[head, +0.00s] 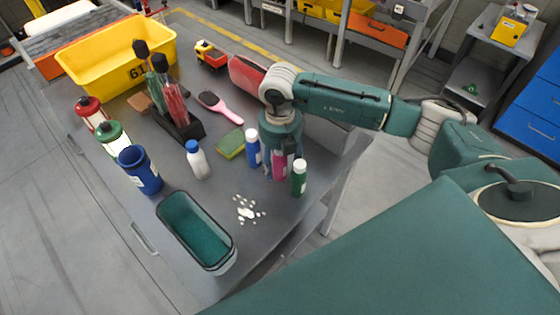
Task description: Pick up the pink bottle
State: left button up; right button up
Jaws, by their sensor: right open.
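The pink bottle (279,164) stands on the grey table, in a row between a blue bottle (253,150) and a green bottle (299,179). Its upper part is hidden by my right arm's wrist and gripper. My right gripper (284,160) points down from above at the pink bottle, with its fingers open beside it. I cannot tell whether they touch it. My left gripper is not in view.
Scattered white pieces (247,209) and a teal tub (165,205) are in front. A yellow crate (85,62) stands at the back left.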

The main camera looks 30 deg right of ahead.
jog(key=c, duration=1.3)
jog(key=shift+r, duration=0.1)
jog(key=shift+r, duration=0.4)
notch_tip(320, 180, up, 12)
jog(key=b, duration=0.3)
jog(key=shift+w+b, duration=0.1)
jog(key=shift+b, duration=0.2)
jog(key=shift+r, duration=3.55)
